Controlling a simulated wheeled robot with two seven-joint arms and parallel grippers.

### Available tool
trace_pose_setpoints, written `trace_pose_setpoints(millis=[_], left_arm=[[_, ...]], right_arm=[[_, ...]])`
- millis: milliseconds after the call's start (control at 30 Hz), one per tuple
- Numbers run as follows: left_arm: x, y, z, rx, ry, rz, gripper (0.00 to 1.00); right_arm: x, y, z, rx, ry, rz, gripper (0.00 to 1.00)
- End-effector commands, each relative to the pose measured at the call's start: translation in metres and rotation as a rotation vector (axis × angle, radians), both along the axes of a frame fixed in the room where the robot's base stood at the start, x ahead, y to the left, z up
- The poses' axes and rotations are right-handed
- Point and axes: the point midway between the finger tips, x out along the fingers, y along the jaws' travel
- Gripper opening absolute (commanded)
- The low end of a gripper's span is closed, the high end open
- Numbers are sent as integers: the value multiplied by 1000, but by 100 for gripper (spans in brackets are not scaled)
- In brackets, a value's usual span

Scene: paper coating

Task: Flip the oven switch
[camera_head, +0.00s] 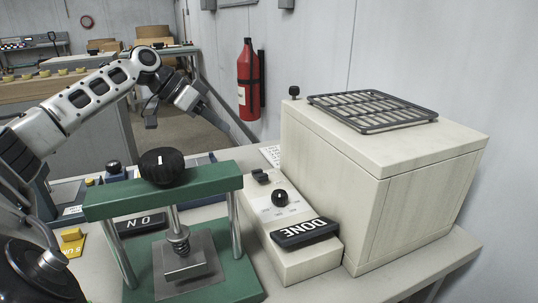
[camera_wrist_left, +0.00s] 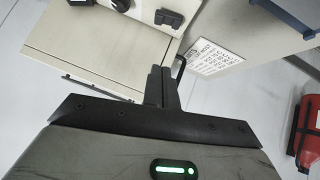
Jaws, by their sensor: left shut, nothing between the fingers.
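The oven (camera_head: 400,185) is a large cream box at the right of the table; part of it also shows in the left wrist view (camera_wrist_left: 85,50). A cream control box (camera_head: 290,262) stands against its left side. A small black switch (camera_head: 261,175) sits on that box behind a black knob (camera_head: 280,198); the switch shows at the top of the left wrist view (camera_wrist_left: 170,18). My left gripper (camera_head: 222,110) is raised behind and left of the control box, apart from the switch. Its fingers (camera_wrist_left: 165,88) are shut and empty. My right gripper is out of view.
A green press (camera_head: 105,205) with a black knob stands front centre. A black rack (camera_head: 372,110) tops the oven. A red extinguisher (camera_head: 248,80) hangs on the wall.

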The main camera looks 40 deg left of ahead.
Motion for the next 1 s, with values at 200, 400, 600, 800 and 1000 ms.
trace_pose_setpoints(millis=[200, 400, 600, 800, 1000], left_arm=[[0, 0, 0, 0, 0, 0, 0], [7, -6, -7, -3, 1, -2, 0], [29, -25, -31, -5, -2, -4, 0], [53, -44, -63, -4, -1, -2, 0], [53, -50, -94, 1, 3, 0, 0]], right_arm=[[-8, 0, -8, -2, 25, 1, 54], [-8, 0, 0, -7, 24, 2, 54], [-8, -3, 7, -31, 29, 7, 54], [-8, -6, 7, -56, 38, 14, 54], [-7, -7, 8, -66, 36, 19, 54]])
